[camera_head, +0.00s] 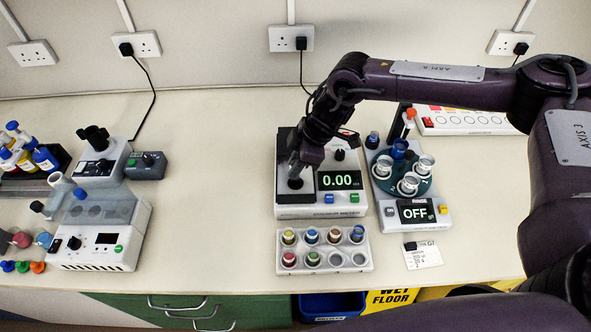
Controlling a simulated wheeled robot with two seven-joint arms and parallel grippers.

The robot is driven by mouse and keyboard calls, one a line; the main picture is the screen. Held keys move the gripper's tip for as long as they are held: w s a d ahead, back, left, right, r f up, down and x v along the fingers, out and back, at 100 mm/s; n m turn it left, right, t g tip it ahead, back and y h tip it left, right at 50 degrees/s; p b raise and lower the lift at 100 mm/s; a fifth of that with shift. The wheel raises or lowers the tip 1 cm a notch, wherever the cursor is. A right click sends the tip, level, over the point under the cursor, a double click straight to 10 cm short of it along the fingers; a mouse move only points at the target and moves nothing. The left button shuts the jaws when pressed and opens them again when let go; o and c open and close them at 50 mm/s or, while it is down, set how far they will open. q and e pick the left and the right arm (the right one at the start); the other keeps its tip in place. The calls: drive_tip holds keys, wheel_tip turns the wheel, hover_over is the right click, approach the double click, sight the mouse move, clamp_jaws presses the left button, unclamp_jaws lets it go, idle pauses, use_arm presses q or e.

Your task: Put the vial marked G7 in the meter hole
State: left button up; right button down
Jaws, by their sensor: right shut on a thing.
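The meter (322,211) is a white box with a dark top and a green "0.00" display, at the middle of the bench. My right gripper (295,174) points down over the left part of the meter's top, at the dark hole area. It is shut on a vial, which the fingers mostly hide; its mark cannot be read. I cannot tell whether the vial is inside the hole or just above it. A white vial rack (324,270) stands in front of the meter, with several coloured-cap vials and two empty holes at the front right. My left gripper is out of view.
A device with a round vial holder and an "OFF" display (415,211) stands close right of the meter. A printed card (424,256) lies in front of it. Other instruments (100,232) and bottles stand at the left. The bench between (205,200) is clear.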

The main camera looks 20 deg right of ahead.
wheel_tip(320, 180, down, 5)
drive_tip(key=shift+r+p, duration=0.2)
drive_tip(key=shift+p, duration=0.45)
drive_tip(key=shift+f, duration=0.1)
